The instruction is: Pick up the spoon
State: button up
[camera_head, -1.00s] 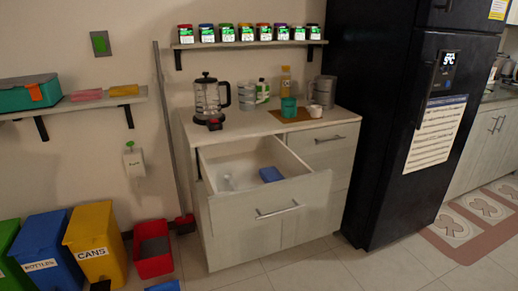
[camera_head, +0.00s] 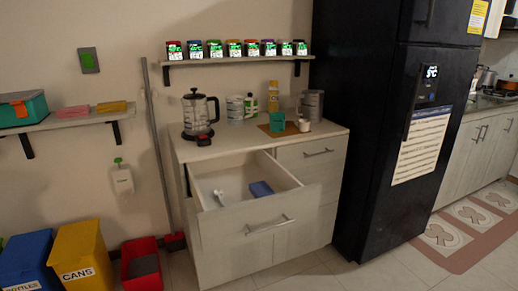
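A small white utensil (camera_head: 218,196), which looks like the spoon, lies in the left part of the open top drawer (camera_head: 283,176) of the light wood cabinet. It is small in the picture, so its exact shape is hard to tell. A blue block-like item (camera_head: 261,188) lies in the same drawer, to its right. My gripper is not in view.
A kettle (camera_head: 199,115), canisters, a green cup (camera_head: 277,121) and a white cup (camera_head: 304,125) stand on the cabinet top. A black fridge (camera_head: 385,190) stands to the right. A red bin (camera_head: 142,262) and other bins stand at left. Floor shows in front.

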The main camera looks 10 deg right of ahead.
aim_at(218, 193)
jog(key=i+l+u, duration=0.1)
jog(key=u, duration=0.25)
jog(key=i+l+u, duration=0.1)
jog(key=u, duration=0.25)
jog(key=i+l+u, duration=0.15)
jog(key=l, duration=0.2)
jog(key=l+u, duration=0.1)
jog(key=l, duration=0.25)
jog(key=i+l+u, duration=0.15)
jog(key=l, duration=0.2)
jog(key=i+l, duration=0.1)
jog(key=l, duration=0.4)
jog(key=i+l, duration=0.1)
jog(key=l, duration=0.4)
jog(key=i+l+u, duration=0.1)
jog(key=l, duration=0.35)
